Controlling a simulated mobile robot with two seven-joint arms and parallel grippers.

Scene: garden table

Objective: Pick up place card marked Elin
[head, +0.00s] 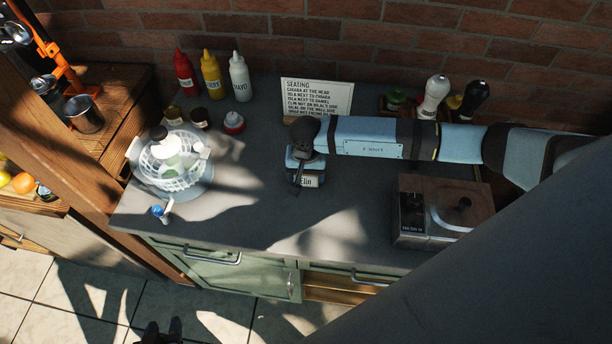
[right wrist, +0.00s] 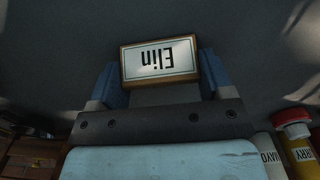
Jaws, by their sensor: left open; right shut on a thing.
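The place card marked Elin (head: 309,182) is a small white card with a dark green border in a wooden frame. My right gripper (head: 305,168) is shut on it, above the grey counter (head: 255,205). In the right wrist view the card (right wrist: 158,60) sits between the two blue fingers, its lettering upside down. I cannot tell whether its lower edge touches the counter. My left gripper (head: 163,328) shows only partly at the bottom edge, dark fingers apart and empty, low over the floor and away from the card.
A seating sign (head: 317,97) stands against the brick wall. Squeeze bottles (head: 211,75) stand at the back left, a white basket (head: 172,163) at the left. The counter's middle front is clear.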

